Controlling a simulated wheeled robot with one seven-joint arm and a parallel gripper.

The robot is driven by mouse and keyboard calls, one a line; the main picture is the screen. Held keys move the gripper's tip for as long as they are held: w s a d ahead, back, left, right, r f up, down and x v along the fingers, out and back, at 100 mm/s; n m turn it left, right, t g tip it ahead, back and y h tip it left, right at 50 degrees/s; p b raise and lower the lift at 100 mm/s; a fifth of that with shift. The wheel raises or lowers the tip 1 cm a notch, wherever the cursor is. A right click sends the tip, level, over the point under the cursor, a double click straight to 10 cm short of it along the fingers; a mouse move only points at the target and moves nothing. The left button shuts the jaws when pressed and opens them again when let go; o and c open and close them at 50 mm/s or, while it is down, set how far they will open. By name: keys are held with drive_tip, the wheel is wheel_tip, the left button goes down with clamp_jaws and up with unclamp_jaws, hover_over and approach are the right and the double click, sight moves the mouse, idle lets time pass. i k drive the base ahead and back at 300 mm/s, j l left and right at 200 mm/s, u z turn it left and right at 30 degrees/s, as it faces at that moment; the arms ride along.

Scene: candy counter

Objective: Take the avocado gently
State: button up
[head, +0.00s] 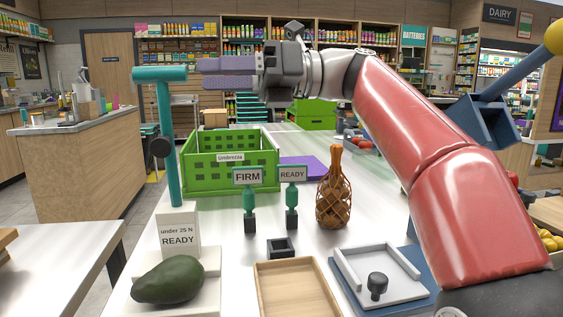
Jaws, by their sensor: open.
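The dark green avocado (169,280) lies on a pale stand (206,301) at the lower left of the head view. A block behind it carries a label (178,238) reading "under 25 N READY". My gripper (203,74) is high above the counter, level and pointing left. Its purple fingers are apart with nothing between them. It is well above and behind the avocado in the picture, not touching it. A teal T-shaped post (172,150) rises behind the avocado, and its top shows just left of my fingertips; I cannot tell the gap in depth.
FIRM (248,177) and READY (292,175) signs, a wicker-wrapped bottle (332,200), a small dark box (281,248), a wooden tray (262,275) and a grey tray (345,270) stand right of the avocado.

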sight(178, 279)
drive_tip(key=k+l, duration=0.75)
drive_tip(key=k, duration=0.05)
